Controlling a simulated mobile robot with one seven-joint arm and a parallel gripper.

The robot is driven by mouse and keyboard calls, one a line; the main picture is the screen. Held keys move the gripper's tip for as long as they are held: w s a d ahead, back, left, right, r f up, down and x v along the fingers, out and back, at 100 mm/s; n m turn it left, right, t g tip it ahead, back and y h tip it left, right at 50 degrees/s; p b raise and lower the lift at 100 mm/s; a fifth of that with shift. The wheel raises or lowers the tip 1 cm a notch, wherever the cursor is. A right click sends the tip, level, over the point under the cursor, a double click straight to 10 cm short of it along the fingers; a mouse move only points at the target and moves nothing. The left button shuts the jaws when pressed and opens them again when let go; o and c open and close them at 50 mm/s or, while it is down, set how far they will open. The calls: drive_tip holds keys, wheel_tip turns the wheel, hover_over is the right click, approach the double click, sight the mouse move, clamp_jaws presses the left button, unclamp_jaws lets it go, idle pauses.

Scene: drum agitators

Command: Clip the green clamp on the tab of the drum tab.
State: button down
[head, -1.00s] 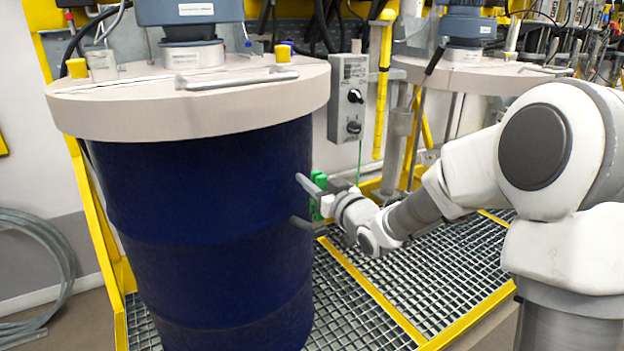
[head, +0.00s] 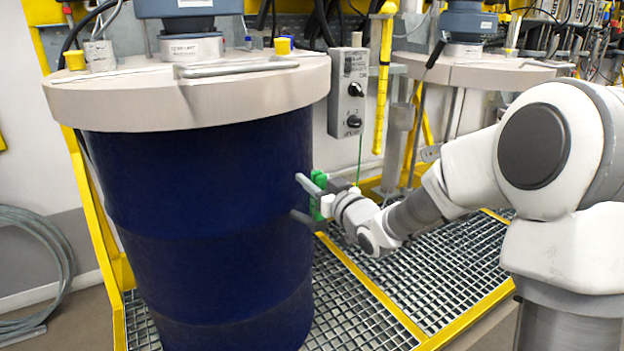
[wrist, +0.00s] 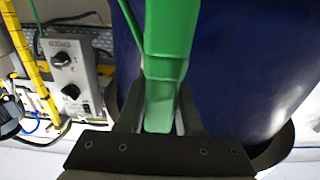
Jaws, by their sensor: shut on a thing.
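The green clamp (head: 318,181) is beside the right side of the blue drum (head: 205,200), at the outer end of a grey tab (head: 307,184) that sticks out from the drum. I cannot tell whether its jaws are around the tab or only next to it. My gripper (wrist: 160,105) is shut on the clamp's lower part. The clamp (wrist: 167,45) stretches up and away from the fingers in the wrist view, and its far end is out of that frame. The tab does not show clearly in the wrist view.
A thin green cord (head: 360,160) hangs below the grey control box (head: 348,92), right of the drum. A second dark bar (head: 301,217) sticks out below the tab. The drum's wide lid (head: 190,95) overhangs above. Metal grating (head: 400,275) covers the floor on the right.

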drive_tip(key=shift+c, duration=2.4)
unclamp_jaws()
drive_tip(key=shift+s, duration=0.1)
